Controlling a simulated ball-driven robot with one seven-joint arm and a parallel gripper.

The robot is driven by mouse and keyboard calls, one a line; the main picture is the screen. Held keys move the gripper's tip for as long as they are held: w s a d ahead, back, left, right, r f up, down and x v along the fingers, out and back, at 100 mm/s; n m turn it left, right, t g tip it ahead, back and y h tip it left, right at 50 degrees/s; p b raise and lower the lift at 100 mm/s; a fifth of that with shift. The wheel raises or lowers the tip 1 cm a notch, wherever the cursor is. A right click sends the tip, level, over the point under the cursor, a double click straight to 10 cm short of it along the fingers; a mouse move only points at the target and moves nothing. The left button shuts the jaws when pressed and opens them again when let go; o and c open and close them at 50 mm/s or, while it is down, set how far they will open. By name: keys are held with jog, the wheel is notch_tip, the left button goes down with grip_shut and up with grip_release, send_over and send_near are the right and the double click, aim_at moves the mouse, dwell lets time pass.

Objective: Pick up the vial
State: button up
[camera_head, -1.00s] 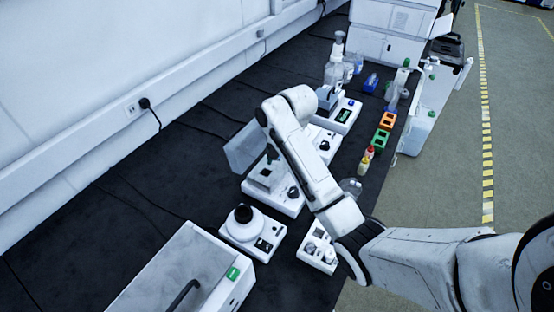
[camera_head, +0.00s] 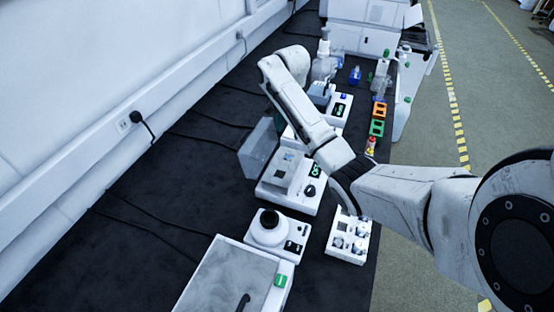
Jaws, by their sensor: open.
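I cannot pick out the vial with certainty at this size. A white block (camera_head: 338,254) near the bench's right edge holds several small round, clear or grey pieces, too small to identify. My white arm reaches in from the right and bends over the bench. Its far bend is above the instruments at the upper middle. My gripper is hidden behind the arm, so its jaws and anything between them do not show.
On the dark bench (camera_head: 130,235) stand a white round-topped device (camera_head: 268,230), a flat instrument (camera_head: 300,200) and a grey-topped box (camera_head: 222,275). Orange (camera_head: 379,110) and green (camera_head: 376,128) racks and a red-topped bottle (camera_head: 371,145) line the right edge.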

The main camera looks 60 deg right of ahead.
send_over(289, 152)
jog(key=f, duration=0.5)
jog(key=shift+w+a, duration=0.15)
jog(key=shift+a, duration=0.15)
jog(key=shift+d+f+p, duration=0.2)
jog(key=shift+f+p, duration=0.4)
jog(key=shift+f, duration=2.15)
jog(key=shift+c, duration=0.2)
grip_shut()
